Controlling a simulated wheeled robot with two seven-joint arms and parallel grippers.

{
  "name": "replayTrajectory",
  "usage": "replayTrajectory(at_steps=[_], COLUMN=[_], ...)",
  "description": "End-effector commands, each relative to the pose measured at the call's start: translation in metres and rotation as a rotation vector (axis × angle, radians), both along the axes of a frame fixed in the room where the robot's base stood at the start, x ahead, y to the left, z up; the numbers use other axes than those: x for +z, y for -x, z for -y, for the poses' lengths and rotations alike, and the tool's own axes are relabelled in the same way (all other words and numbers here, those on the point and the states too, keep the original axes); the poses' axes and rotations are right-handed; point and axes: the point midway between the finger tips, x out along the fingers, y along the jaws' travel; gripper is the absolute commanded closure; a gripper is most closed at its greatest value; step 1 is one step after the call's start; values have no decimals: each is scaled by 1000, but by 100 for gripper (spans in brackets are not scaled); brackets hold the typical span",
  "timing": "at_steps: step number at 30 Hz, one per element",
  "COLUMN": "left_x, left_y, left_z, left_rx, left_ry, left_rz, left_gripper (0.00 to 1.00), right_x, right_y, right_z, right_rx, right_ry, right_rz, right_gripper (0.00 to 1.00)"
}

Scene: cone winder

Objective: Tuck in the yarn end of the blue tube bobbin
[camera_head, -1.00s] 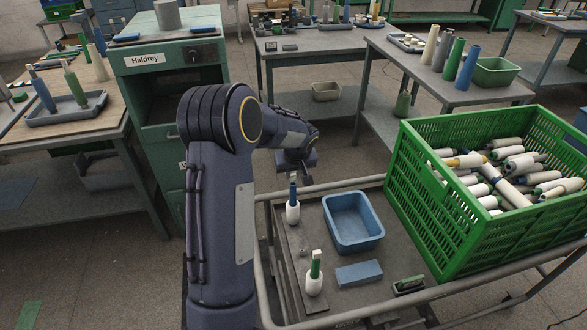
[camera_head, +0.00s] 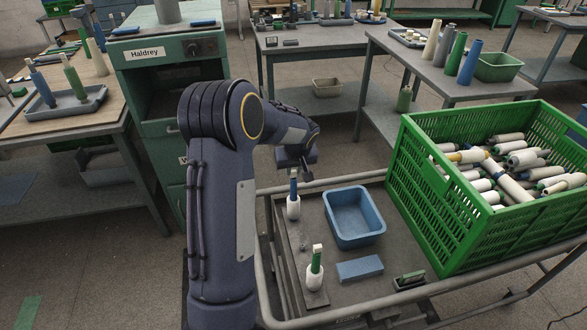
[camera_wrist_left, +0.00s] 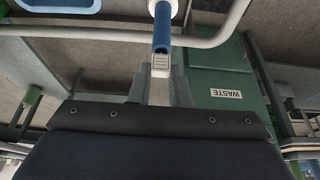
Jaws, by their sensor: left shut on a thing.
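The blue tube bobbin (camera_head: 293,207) stands upright on the cart tray, with white yarn around its lower part and a blue tube above. In the left wrist view its blue tube (camera_wrist_left: 162,28) runs to a pale, ridged end piece between my finger tips. My left gripper (camera_wrist_left: 160,70) is shut on this pale top end; it is small and partly hidden by my arm in the head view (camera_head: 296,168). I cannot make out a loose yarn end. My right gripper is not in view.
A green tube bobbin (camera_head: 315,276) stands nearer on the cart tray (camera_head: 305,230). A green crate (camera_head: 440,225) of bobbins stands right. Cart rails surround the tray.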

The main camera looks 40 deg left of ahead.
Motion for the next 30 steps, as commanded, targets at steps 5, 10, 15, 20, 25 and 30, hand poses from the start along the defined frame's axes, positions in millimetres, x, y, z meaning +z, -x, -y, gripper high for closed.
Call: replayTrajectory(at_steps=[5,10,15,20,25,30], left_x=[0,0,-1,-3,-3,-3], left_y=[0,0,0,0,0,0], left_z=[0,0,0,0,0,0], left_rx=[0,0,-1,-1,-1,-1], left_ry=[0,-1,0,0,0,0], left_rz=[0,1,1,1,1,1], left_gripper=[92,92,92,92,92,92], right_x=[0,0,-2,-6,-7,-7], right_y=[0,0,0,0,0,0], right_z=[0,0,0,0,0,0], right_rx=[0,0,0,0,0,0], right_ry=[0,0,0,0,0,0], right_rz=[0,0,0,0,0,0], right_gripper=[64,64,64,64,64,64])
